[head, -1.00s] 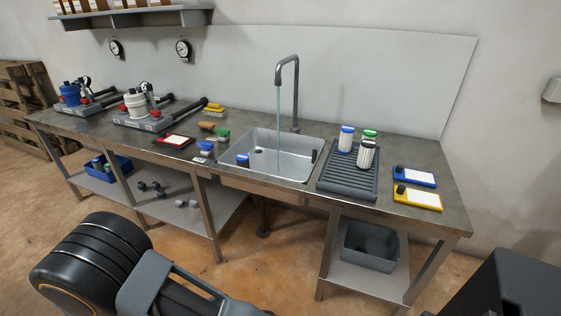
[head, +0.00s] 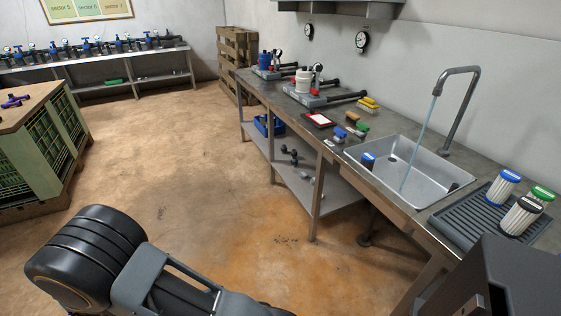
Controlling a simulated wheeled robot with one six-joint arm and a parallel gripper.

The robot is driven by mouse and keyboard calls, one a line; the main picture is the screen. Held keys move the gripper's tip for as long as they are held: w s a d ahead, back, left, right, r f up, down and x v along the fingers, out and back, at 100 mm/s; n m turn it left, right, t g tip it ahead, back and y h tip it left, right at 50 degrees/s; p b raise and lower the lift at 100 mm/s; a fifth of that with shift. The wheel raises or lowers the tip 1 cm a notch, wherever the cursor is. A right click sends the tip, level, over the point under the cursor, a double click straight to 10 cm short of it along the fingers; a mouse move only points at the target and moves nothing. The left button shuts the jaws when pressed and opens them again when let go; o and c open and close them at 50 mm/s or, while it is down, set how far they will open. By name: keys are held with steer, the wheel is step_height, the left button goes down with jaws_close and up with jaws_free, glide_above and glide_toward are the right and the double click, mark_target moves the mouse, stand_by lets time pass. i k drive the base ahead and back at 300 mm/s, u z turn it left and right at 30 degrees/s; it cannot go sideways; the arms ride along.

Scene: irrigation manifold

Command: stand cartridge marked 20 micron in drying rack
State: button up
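The drying rack (head: 481,217) is a dark grey ribbed tray on the bench at the right. Another blue-capped piece (head: 368,161) is at the left end of the sink (head: 400,163), perhaps a cartridge. No micron marking is readable, so I cannot tell which is 20 micron.
Water runs from the tap (head: 455,95) into the sink. Left of the sink are coloured-handled tools, a red-framed card (head: 319,119) and two clamped housings. A green crate table (head: 45,150) stands at the left. The floor between is clear.

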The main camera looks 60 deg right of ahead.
mark_target(457, 226)
steer(key=z, duration=0.05)
steer(key=k, duration=0.95)
steer(key=z, duration=0.15)
